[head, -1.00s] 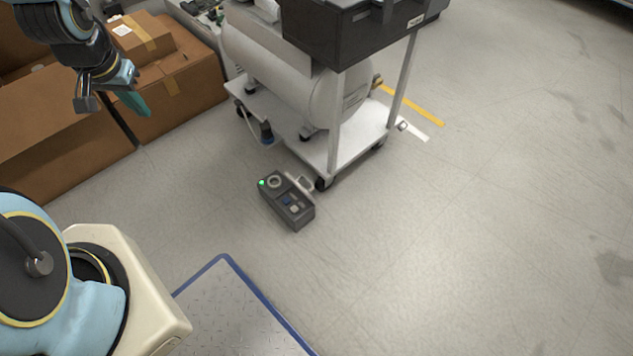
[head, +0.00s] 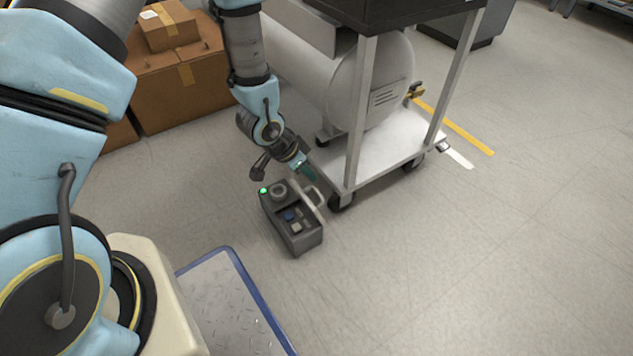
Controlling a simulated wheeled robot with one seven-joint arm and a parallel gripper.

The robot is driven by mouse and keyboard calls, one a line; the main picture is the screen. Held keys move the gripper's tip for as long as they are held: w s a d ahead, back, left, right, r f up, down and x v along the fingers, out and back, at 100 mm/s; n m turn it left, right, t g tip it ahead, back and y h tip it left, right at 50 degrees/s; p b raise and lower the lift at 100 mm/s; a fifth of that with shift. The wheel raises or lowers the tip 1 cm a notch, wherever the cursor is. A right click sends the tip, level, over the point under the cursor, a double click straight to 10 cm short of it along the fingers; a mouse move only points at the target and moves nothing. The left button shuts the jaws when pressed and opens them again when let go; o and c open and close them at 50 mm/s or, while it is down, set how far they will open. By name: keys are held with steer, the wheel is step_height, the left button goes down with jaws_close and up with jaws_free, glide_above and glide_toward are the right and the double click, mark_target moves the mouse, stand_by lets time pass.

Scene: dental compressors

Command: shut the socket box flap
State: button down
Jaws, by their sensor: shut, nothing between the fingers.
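The socket box (head: 293,224) is a dark grey box on the floor beside the cart, with a green light, a round dial and a blue socket on its top. Its pale flap (head: 309,201) stands open along the right side of the box. My gripper (head: 311,176) is shut and empty. In the picture it is just above the flap's far end, by the back of the box. I cannot tell whether it touches the flap.
A white wheeled cart (head: 385,150) with a compressor tank (head: 365,80) stands close behind and right of the box. Cardboard boxes (head: 185,90) are at the back left. A blue-edged metal plate (head: 225,300) lies in front. The floor at right is clear.

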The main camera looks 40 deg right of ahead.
steer(key=b+x, duration=0.3)
steer(key=x, duration=0.6)
